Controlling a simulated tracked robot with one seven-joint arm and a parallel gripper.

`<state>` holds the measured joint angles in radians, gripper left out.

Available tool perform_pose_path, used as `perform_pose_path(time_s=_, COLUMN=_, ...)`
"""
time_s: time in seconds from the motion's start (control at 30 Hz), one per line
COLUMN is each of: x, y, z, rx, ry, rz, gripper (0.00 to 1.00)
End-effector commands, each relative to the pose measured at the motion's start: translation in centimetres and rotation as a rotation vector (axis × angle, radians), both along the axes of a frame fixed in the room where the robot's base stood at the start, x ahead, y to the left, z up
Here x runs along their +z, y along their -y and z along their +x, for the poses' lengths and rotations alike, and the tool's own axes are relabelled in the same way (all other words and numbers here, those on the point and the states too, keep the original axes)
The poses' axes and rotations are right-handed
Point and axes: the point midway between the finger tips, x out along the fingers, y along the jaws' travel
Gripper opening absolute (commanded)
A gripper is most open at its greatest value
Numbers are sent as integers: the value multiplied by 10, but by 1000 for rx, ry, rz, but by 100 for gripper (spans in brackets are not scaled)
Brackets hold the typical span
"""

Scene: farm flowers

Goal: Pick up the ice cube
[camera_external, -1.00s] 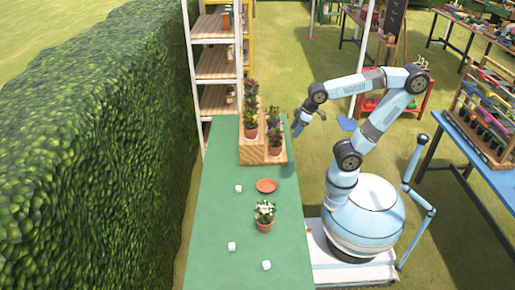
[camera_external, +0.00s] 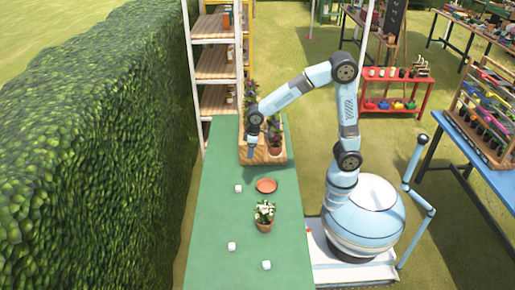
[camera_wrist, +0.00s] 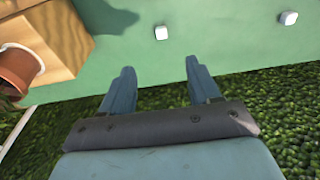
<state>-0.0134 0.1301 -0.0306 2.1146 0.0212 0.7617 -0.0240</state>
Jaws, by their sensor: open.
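Three small white ice cubes lie apart on the green table (camera_external: 215,215). The far cube (camera_external: 238,188) is left of the terracotta saucer (camera_external: 266,185). A second cube (camera_external: 231,246) lies nearer the front left, and a third cube (camera_external: 266,265) is near the front. My gripper (camera_external: 251,154) is in the air in front of the wooden planter stand, beyond the far cube. In the wrist view my gripper (camera_wrist: 159,68) is open and empty. One cube (camera_wrist: 161,33) shows past the fingertips, and another cube (camera_wrist: 288,18) is at upper right.
A wooden stand (camera_external: 262,156) with potted flowers is at the table's far end. A pot of white flowers (camera_external: 264,214) stands mid-table, in front of the saucer. A hedge (camera_external: 90,150) runs along the left. Table around the cubes is clear.

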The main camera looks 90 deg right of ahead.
Motion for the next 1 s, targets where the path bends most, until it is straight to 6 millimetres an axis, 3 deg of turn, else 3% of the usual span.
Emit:
perform_pose_path(time_s=0.2, x=-57, y=2, z=39, rx=-1, ry=-66, rz=-3, gripper=62)
perform_pose_path(time_s=0.43, x=-110, y=3, z=67, rx=-1, ry=-117, rz=-7, gripper=62)
perform_pose_path(time_s=0.77, x=-143, y=4, z=76, rx=-1, ry=-138, rz=-9, gripper=62)
perform_pose_path(time_s=1.0, x=-184, y=3, z=75, rx=-1, ry=-139, rz=-8, gripper=62)
